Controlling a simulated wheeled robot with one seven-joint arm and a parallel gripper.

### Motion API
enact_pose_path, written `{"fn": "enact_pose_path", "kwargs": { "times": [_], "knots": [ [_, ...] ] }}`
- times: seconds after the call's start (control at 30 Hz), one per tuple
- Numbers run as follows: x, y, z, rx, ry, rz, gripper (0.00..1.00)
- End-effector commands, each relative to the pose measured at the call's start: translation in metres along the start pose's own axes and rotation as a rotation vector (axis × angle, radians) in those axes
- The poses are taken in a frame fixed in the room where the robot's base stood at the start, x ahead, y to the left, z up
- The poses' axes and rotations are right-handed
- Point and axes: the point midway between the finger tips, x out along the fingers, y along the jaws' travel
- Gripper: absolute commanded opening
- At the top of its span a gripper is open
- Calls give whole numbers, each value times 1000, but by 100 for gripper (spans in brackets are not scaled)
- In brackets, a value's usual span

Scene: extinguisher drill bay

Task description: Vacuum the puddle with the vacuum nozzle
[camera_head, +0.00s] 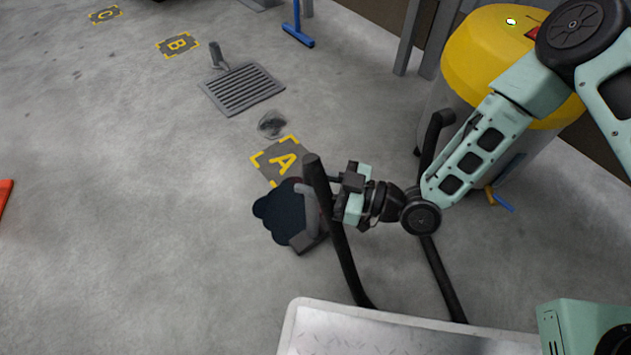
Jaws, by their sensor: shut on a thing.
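The puddle (273,216) is a dark, lobed patch on the concrete floor, just below the yellow letter A marking. My gripper (332,194) is shut on the grey vacuum nozzle (311,222), which stands roughly upright with its flat head low at the puddle's right edge. The head overlaps the puddle in the picture; I cannot tell whether it touches the floor. A black bar passes in front of the fingertips and hides part of the grip and the nozzle.
Black bars (345,255) rise by a pale metal platform (390,334) in front. A yellow-topped drum (488,52) stands at right. A floor grate (241,89) with a grey upright piece (216,56), a dark spot (271,124) and a blue-footed stand (298,35) lie beyond. The left floor is mostly clear.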

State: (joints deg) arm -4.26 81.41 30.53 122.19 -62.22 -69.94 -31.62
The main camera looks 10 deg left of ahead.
Motion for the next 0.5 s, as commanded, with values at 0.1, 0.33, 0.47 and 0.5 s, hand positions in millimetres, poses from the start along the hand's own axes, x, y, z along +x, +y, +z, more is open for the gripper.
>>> {"fn": "enact_pose_path", "kwargs": {
  "times": [0.1, 0.33, 0.47, 0.5],
  "knots": [
    [4, 2, -1, -2, 3, -1, 0],
    [11, 7, -1, -1, 4, 0, 0],
    [15, 10, -2, -1, 4, 0, 0],
    [16, 11, -1, -2, 4, 0, 0]
  ]
}}
